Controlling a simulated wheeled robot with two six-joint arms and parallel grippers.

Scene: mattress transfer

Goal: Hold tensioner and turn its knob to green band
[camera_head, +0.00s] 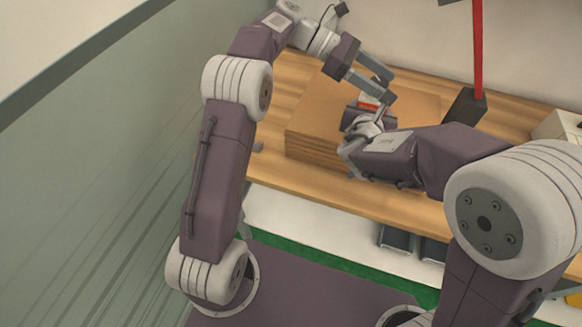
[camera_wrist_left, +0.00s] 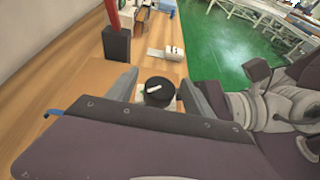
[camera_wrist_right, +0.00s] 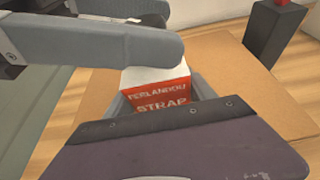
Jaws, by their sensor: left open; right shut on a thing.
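The tensioner (camera_wrist_right: 158,95) is a white-topped box with a red label reading STRAP in the right wrist view. Its red and white part also shows small in the head view (camera_head: 369,102). My right gripper (camera_wrist_right: 163,92) is shut on it, one finger on each side. The black round knob (camera_wrist_left: 158,93) with a white pointer shows in the left wrist view. My left gripper (camera_wrist_left: 158,84) is open, with a finger on either side of the knob and gaps visible. In the head view my left gripper (camera_head: 386,86) is above the tensioner. I cannot make out the green band.
Brown cardboard (camera_head: 310,140) lies under the tensioner on the wooden table (camera_head: 320,184). A dark block with a red post (camera_head: 467,106) stands close behind to the right. A pale box (camera_head: 558,125) is at the far right. Dark bins (camera_head: 397,240) sit below the table.

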